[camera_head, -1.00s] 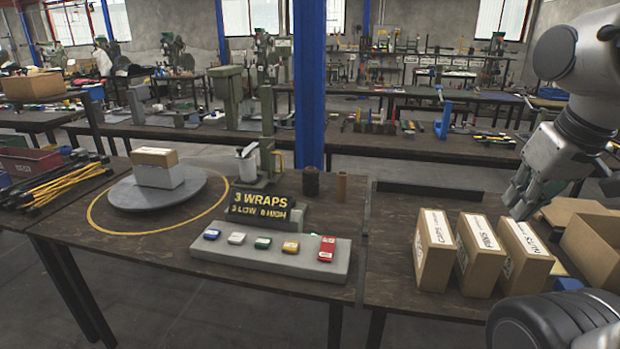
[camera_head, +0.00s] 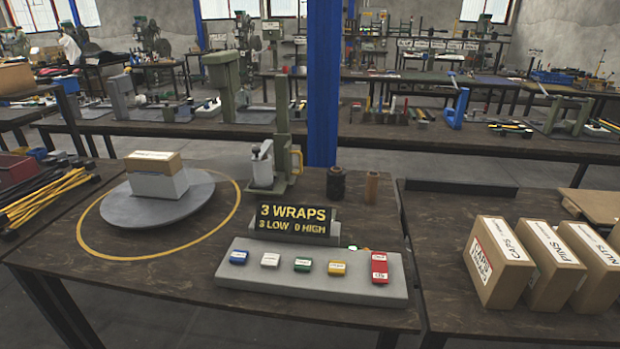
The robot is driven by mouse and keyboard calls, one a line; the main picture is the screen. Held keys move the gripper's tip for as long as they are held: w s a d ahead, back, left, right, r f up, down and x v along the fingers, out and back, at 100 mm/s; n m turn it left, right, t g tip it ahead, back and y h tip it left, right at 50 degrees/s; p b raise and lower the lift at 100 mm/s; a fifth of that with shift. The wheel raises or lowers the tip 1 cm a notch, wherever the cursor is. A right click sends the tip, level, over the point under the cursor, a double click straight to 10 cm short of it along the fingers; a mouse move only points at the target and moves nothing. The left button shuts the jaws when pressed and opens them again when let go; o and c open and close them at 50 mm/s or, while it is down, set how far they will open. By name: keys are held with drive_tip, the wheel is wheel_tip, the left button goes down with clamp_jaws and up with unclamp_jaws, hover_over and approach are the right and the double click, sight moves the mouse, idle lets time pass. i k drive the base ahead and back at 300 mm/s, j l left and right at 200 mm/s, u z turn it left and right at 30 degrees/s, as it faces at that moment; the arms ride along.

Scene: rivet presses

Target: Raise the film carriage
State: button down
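A wrapping machine stands on the dark wooden table. A cardboard box (camera_head: 152,162) sits on a light block (camera_head: 160,184) on the round grey turntable (camera_head: 125,207). Behind and right of it stands a green mast (camera_head: 283,110). A white roll on a carriage (camera_head: 262,166) sits low at the mast, near its foot. In front is a grey button panel (camera_head: 312,284) with blue (camera_head: 238,257), white (camera_head: 270,259), green (camera_head: 305,265), yellow (camera_head: 337,269) and red (camera_head: 380,268) buttons. Their labels are too small to read. The display (camera_head: 296,219) reads "3 WRAPS, 3 LOW 0 HIGH". My gripper is out of view.
A yellow ring (camera_head: 237,205) is marked around the turntable. A dark spool (camera_head: 336,183) and a brown spool (camera_head: 371,187) stand right of the mast. Cartons labelled CAPS (camera_head: 498,265), PINS and NUTS stand on the right table. Yellow-black rods (camera_head: 45,195) lie at left.

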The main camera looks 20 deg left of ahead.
sight(282, 142)
drive_tip(key=j+z, duration=0.1)
drive_tip(key=j, duration=0.6)
drive_tip(key=k+j, duration=0.1)
drive_tip(key=j, duration=0.55)
drive_tip(key=k+j+z, duration=0.15)
drive_tip(key=j, duration=0.55)
drive_tip(key=i, duration=0.05)
